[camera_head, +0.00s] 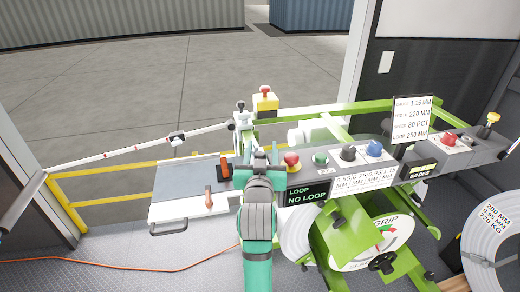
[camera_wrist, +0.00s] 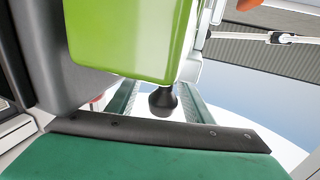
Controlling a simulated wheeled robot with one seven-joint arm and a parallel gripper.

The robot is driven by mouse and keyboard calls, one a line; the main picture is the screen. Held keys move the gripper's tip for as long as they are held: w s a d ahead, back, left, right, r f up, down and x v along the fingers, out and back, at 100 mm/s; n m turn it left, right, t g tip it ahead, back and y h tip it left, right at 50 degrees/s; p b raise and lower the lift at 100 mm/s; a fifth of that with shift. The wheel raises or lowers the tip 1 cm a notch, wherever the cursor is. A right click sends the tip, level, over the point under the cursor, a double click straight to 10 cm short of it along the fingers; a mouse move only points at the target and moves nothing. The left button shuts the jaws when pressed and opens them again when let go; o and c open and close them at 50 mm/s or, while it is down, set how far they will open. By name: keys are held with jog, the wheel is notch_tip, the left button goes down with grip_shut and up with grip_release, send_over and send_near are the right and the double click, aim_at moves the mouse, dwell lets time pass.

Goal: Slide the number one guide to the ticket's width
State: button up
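The ticket (camera_head: 412,118) is a white card on the right of the machine; it reads width 220 MM. My gripper (camera_head: 261,152) is at the green machine's left end, its teal fingers pointing away from my body. In the wrist view my gripper (camera_wrist: 163,92) has its two fingers apart, with a black knob (camera_wrist: 162,101) between them and a gap on each side. A green block (camera_wrist: 122,38) fills the upper middle of that view. I cannot tell which part is the number one guide; my arm hides some of this end.
A grey-topped table (camera_head: 185,176) with orange-handled tools is left of my arm. A yellow box (camera_head: 265,102) with a red top stands beyond my gripper. The control panel (camera_head: 335,165) with red, green, black and blue knobs is close on the right. A yellow rail (camera_head: 110,171) runs along the left.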

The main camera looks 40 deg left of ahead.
dwell(0.3)
jog(key=shift+s, duration=0.2)
jog(key=v, duration=1)
jog(key=shift+d, duration=0.25)
jog(key=shift+s, duration=0.15)
